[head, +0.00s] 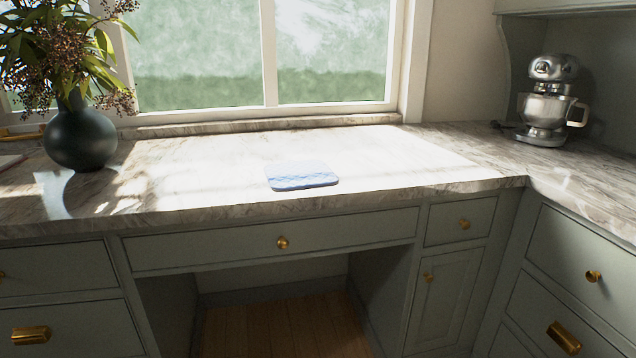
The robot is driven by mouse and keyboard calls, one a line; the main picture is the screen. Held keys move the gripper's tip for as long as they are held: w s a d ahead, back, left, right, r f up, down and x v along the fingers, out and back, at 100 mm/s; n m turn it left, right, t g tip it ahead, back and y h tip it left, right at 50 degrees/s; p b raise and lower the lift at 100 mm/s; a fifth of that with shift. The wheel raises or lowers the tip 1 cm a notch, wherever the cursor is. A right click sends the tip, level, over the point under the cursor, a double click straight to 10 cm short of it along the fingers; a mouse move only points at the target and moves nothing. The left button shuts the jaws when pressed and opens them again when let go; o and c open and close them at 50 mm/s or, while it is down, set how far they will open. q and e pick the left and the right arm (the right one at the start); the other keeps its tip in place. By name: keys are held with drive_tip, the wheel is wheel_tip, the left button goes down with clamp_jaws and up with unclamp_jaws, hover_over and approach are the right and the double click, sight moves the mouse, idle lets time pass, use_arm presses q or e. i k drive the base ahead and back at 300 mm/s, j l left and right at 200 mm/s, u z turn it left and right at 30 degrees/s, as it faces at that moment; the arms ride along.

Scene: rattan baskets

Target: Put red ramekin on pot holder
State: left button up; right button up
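A light blue, flat, rounded pad that looks like the pot holder (302,176) lies on the marble counter, a little behind its front edge and near the middle of the head view. Nothing rests on it. No red ramekin shows in this view. Neither of my grippers is in view.
The sunlit marble counter (400,160) is clear around the pad. A dark round vase (80,137) with leafy branches stands at the left. A silver stand mixer (547,100) stands at the back right. A window is behind; below are drawers (270,242) and an open knee space.

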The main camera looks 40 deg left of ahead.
sight(289, 172)
drive_tip(key=j+u, duration=0.45)
drive_tip(key=u, duration=0.25)
drive_tip(key=j+u, duration=0.25)
drive_tip(key=u, duration=0.15)
